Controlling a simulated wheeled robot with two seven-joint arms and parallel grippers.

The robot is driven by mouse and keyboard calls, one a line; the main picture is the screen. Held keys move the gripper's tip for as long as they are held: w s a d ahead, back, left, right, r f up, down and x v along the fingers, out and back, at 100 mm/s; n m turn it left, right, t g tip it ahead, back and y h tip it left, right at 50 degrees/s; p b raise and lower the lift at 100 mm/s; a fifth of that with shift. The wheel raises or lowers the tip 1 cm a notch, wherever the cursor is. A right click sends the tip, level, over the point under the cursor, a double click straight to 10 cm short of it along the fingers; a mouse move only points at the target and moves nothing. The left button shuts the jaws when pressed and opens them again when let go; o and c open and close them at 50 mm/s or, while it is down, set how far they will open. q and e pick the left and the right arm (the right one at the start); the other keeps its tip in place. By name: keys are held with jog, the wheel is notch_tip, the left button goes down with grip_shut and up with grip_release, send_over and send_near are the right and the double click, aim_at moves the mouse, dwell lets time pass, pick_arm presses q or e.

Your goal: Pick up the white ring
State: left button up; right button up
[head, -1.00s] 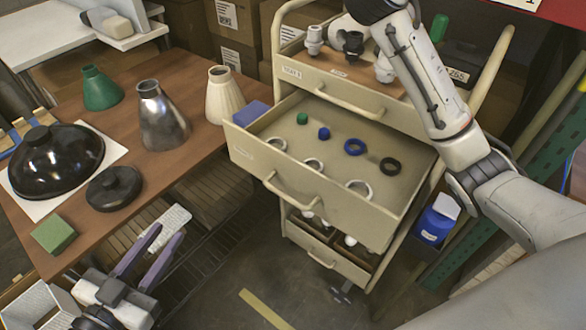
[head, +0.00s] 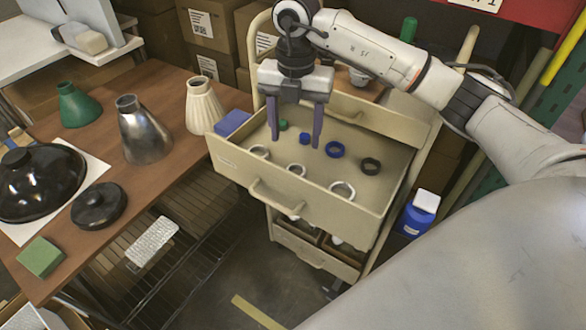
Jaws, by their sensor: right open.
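My right gripper (head: 296,142) reaches in from the right and points down over the drawer. Its two purple fingers are spread with nothing between them. My left gripper is out of view.
The drawer also holds a blue ring (head: 335,149), a black ring (head: 371,166), a green part (head: 283,125) and a blue part (head: 305,138). A wooden table (head: 155,92) with lamp shades stands to the left. A blue container (head: 417,213) is at the right.

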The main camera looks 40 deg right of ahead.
aim_at(296, 164)
jog(key=f, duration=0.5)
jog(key=f+p, duration=0.1)
jog(key=f, duration=0.3)
jog(key=shift+s+f, duration=0.2)
jog(key=shift+f, duration=0.15)
jog(key=c, duration=1.1)
